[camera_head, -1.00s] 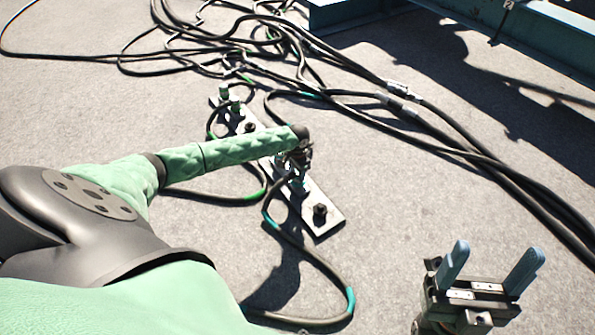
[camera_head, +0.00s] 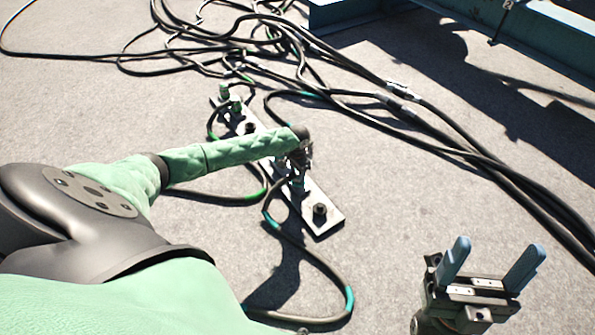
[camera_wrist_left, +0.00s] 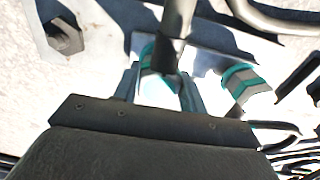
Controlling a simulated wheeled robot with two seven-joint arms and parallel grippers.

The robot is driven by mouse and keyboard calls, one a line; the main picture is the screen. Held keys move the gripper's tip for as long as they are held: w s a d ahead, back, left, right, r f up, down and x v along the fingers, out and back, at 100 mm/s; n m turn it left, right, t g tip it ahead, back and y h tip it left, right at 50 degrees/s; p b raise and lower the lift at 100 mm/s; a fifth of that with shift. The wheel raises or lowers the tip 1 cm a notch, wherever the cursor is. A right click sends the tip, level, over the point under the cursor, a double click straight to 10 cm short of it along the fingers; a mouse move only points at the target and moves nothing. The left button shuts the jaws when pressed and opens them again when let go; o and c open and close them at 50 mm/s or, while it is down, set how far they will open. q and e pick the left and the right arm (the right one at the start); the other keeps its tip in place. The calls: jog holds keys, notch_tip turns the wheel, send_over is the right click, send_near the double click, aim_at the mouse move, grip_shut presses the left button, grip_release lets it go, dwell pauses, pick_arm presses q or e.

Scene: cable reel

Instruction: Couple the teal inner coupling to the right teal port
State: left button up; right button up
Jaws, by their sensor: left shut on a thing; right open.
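My left gripper (camera_head: 298,165) is over the pale plate (camera_head: 330,222). In the left wrist view (camera_wrist_left: 160,92) its fingers are shut around a pale coupling with teal bands (camera_wrist_left: 152,58), and a dark cable rises from it. A second teal-banded cylindrical fitting (camera_wrist_left: 246,86) stands just right of the fingers on the plate, apart from them. I cannot tell whether the held coupling is seated in a port, as its lower end is hidden. The cable with teal bands (camera_head: 271,219) loops from the gripper toward the front. My right gripper (camera_head: 490,270) is open and empty at lower right.
A dark bolt (camera_head: 320,210) sits at the plate's near end. Green-marked fittings (camera_head: 235,104) stand at its far end. Tangled black cables (camera_head: 290,45) lie behind it, and thick cables (camera_head: 480,160) run down the right. Bare ground lies between plate and right gripper.

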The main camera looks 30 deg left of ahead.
pick_arm(q)
jog(key=shift+f, duration=0.4)
dwell(0.3)
jog(key=o, duration=1.2)
